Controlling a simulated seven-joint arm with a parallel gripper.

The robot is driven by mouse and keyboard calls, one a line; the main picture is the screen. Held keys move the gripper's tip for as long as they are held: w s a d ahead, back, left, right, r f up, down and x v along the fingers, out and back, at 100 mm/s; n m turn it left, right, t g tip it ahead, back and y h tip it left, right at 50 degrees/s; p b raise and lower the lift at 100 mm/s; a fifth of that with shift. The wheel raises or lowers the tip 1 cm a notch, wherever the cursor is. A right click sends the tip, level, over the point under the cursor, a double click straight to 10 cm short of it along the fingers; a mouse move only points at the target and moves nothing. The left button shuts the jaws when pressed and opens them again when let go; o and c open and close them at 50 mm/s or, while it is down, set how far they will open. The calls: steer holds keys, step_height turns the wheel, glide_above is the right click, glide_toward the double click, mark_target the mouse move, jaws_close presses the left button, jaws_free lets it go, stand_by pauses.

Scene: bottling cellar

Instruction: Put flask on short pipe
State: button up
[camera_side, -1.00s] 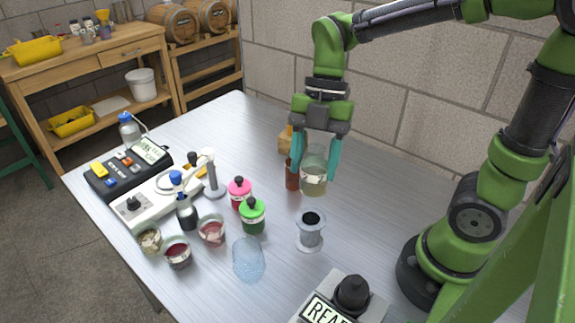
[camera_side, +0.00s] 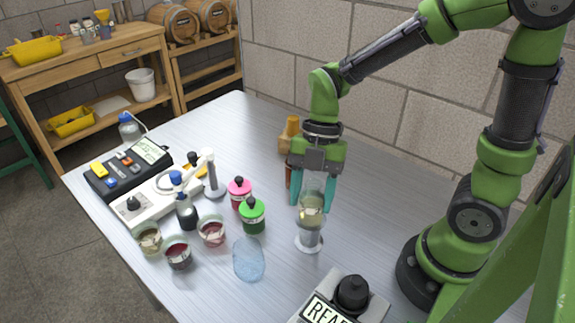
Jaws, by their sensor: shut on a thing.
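The flask (camera_side: 311,203) is clear glass with pale yellowish liquid in its lower part. My gripper (camera_side: 312,205) is shut on it, with one teal finger on each side, and the flask looks upright. The short pipe (camera_side: 308,238) is a grey spool-like piece with a wide base flange, standing upright on the table. The flask is directly over the pipe's top in this view and hides its opening. I cannot tell whether the two touch.
A device with a black knob (camera_side: 351,294) is at the front.

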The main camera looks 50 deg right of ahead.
steer(key=o, duration=1.1)
steer(key=shift+o, duration=0.2)
steer(key=s+d+r+m+t+h, duration=0.1)
steer(key=d+r+m+t, duration=0.2)
steer(key=m, duration=1)
steer(key=s+d+r+m+t+h, duration=0.1)
steer(key=d+r+m+t, duration=0.2)
steer(key=r+m+t, duration=0.3)
step_height(320, 180, up, 3)
steer(key=m, duration=0.7)
steer(key=shift+d, duration=0.15)
steer(key=shift+s, duration=0.1)
